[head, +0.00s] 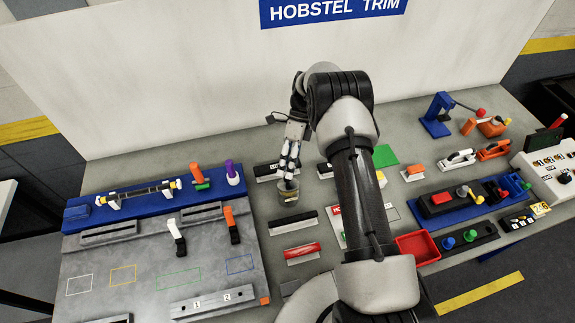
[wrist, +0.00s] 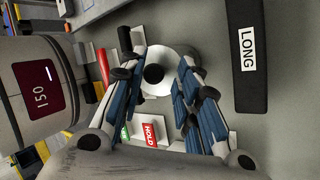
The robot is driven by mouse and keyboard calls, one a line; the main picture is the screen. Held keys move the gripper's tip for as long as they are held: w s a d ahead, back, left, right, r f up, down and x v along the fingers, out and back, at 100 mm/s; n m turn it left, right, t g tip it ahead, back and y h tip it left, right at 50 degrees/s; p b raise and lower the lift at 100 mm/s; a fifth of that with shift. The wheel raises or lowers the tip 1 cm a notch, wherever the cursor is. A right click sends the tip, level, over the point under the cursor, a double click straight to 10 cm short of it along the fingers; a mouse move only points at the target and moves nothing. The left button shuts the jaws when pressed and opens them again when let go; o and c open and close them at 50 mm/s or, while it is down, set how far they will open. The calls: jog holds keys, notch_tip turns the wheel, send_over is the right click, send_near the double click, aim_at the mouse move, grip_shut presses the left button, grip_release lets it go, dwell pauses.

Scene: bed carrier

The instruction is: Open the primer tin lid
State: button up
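The primer tin is the small grey cylinder (head: 288,194) standing on the grey bench, directly below my gripper (head: 288,172). In the wrist view, its pale round top (wrist: 170,58) shows from above with a dark round knob (wrist: 154,74) on it. The lid appears to be on the tin. My gripper (wrist: 161,62) points down, with its two fingers apart on either side of the knob. I cannot tell whether either finger touches the lid. The fingers hide parts of the tin's sides.
A black block labelled LONG (wrist: 248,55) lies close beside the tin. A black-handled block (head: 293,220) and a red-handled block (head: 302,251) lie in front. A red HOLD label (wrist: 149,133) is nearby. A red tray (head: 417,248) stands to the right.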

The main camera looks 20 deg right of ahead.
jog(key=shift+o, duration=0.8)
jog(key=shift+r, duration=0.1)
jog(key=v, duration=1.2)
jog(key=shift+s, duration=0.1)
